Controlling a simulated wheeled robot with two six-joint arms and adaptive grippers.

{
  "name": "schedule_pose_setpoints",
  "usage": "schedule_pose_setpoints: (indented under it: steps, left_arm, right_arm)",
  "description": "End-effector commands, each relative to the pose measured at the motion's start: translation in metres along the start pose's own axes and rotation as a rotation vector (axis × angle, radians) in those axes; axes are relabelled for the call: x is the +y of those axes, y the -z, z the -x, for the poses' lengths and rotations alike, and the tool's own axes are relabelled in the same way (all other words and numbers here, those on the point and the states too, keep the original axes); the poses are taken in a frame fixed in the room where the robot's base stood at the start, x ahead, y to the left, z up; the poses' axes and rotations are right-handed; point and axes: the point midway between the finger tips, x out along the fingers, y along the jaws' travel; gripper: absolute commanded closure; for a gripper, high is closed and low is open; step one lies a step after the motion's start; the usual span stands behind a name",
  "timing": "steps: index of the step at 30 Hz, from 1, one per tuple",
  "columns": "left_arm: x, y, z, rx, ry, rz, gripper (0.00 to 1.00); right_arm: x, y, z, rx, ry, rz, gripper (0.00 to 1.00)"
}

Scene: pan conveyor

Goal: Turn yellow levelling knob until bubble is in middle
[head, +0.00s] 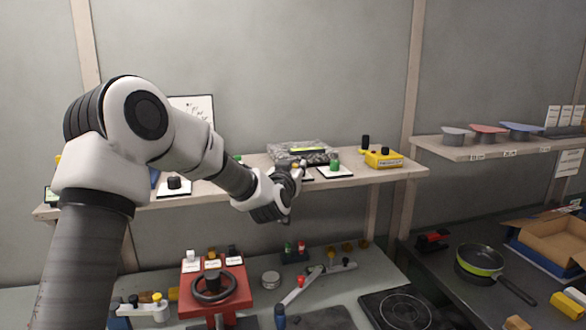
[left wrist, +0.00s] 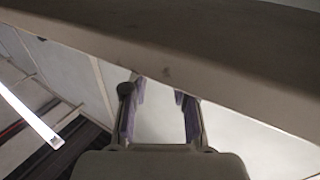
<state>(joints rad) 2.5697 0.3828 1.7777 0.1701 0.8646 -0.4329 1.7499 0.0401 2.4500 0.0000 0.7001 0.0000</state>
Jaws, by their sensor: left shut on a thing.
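A grey speckled block (head: 287,152) sits on the back shelf in the head view. A yellow-green level vial (head: 309,150) lies on it; the bubble is too small to make out. My left gripper (head: 297,170) is at the shelf's front edge, just in front of the block. It is shut on the yellow levelling knob, which the fingers mostly hide. In the left wrist view, the purple-padded fingers (left wrist: 160,108) stand apart, and their tips pass behind the shelf edge (left wrist: 200,65), so the knob does not show there. My right gripper is out of view.
A green knob on a white plate (head: 335,168) and a yellow box (head: 383,159) stand right of the block. A black knob (head: 174,182) is to the left. Below are a red stand with a handwheel (head: 212,287) and a pan (head: 480,260).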

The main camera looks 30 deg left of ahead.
Motion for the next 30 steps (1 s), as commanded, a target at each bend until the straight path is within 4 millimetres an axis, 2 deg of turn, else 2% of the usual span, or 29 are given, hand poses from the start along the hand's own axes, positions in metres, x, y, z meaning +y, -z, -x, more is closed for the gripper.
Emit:
schedule_pose_setpoints:
  steps: [8,9,11,20,23,26,30]
  left_arm:
    - [0.0,-0.001,0.0,-0.002,0.008,-0.001,1.0]
    - [0.0,-0.001,0.0,-0.002,0.008,-0.001,0.65]
    - [0.0,-0.001,0.0,-0.002,0.008,-0.001,0.47]
    - [0.0,0.0,0.001,-0.001,0.007,0.0,0.47]
    - [0.0,0.0,0.008,-0.001,0.006,0.0,0.47]
    - [0.0,0.0,0.025,-0.002,0.005,0.0,0.47]
    - [0.001,0.0,0.061,-0.002,0.005,0.001,0.47]
  right_arm:
    - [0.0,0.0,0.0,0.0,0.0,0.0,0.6]
    - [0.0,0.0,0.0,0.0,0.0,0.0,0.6]
    - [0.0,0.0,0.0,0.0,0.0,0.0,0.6]
    - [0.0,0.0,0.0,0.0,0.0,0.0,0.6]
    - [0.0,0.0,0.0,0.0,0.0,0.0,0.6]
    - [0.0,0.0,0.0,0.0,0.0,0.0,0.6]
    - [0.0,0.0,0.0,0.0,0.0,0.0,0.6]
